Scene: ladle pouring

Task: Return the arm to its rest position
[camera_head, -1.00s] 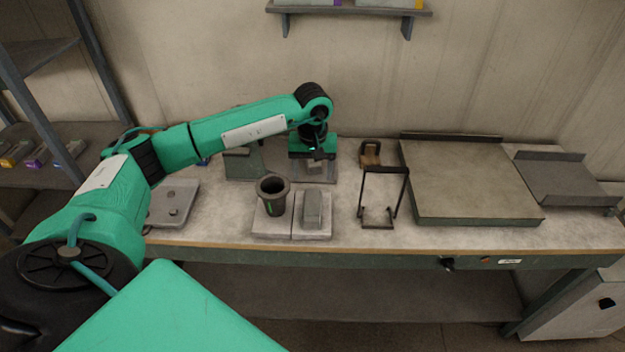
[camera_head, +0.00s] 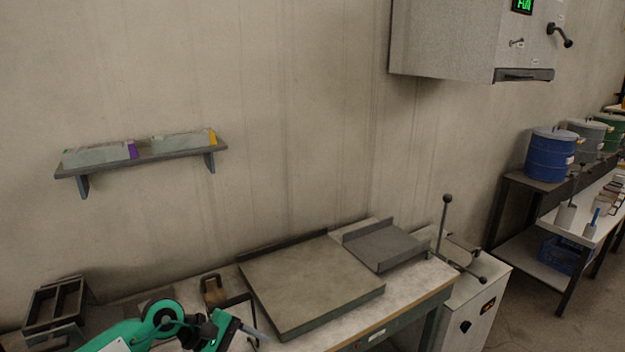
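My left arm (camera_head: 130,335) shows only in part, as green and black links at the bottom left of the head view. Its far end, with my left gripper (camera_head: 226,330), is low at the bottom edge, close to the dark wire frame (camera_head: 240,300) on the workbench. The fingers are small and partly cut off, so I cannot tell whether they are open or shut. My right gripper is not in view.
A large flat plate (camera_head: 310,285) and a smaller grey tray (camera_head: 383,246) lie on the bench. A wall shelf (camera_head: 145,157) and grey cabinet (camera_head: 450,40) hang above. Blue drum (camera_head: 551,155) stands right.

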